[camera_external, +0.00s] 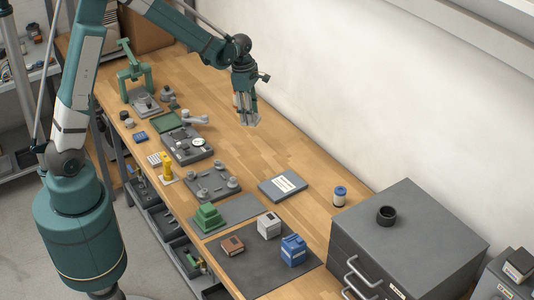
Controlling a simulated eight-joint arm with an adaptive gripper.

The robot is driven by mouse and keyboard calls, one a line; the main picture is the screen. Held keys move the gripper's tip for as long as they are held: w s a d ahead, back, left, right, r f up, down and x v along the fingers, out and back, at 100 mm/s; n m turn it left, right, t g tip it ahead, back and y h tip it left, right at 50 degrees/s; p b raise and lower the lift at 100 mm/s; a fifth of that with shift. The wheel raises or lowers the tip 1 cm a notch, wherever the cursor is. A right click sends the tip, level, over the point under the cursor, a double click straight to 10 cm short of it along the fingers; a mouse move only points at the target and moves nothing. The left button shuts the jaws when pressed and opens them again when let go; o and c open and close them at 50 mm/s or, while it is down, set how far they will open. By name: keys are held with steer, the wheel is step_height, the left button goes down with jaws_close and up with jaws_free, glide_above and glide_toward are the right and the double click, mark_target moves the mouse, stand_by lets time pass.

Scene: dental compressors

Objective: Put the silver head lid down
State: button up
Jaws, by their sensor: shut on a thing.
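My gripper (249,113) is above the back part of the wooden bench, fingers pointing down. It is shut on a small silver-grey piece, which appears to be the silver head lid (252,121), at its fingertips. The lid is small in this view and partly hidden by the fingers. I cannot tell whether it touches the bench or hangs just above it.
Grey fixture plates (212,186) with metal parts line the bench's front side. A green press (133,70) stands at the far left. A labelled grey box (283,186), a blue-and-white can (340,196) and a drawer cabinet (420,235) are to the right. Bare wood (285,145) lies right of my gripper.

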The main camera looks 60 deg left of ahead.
steer(key=n, duration=0.2)
glide_above(237, 131)
steer(key=shift+s+a+f+b, duration=0.1)
steer(key=shift+a+f+b, duration=0.1)
steer(key=shift+f+b, duration=0.35)
steer(key=shift+f, duration=0.15)
steer(key=shift+f, duration=3.1)
steer(key=shift+f, duration=1.85)
steer(key=shift+f+b, duration=0.15)
steer(key=shift+b, duration=0.2)
steer(key=o, duration=1)
steer(key=shift+c, duration=0.2)
steer(key=shift+r, duration=0.2)
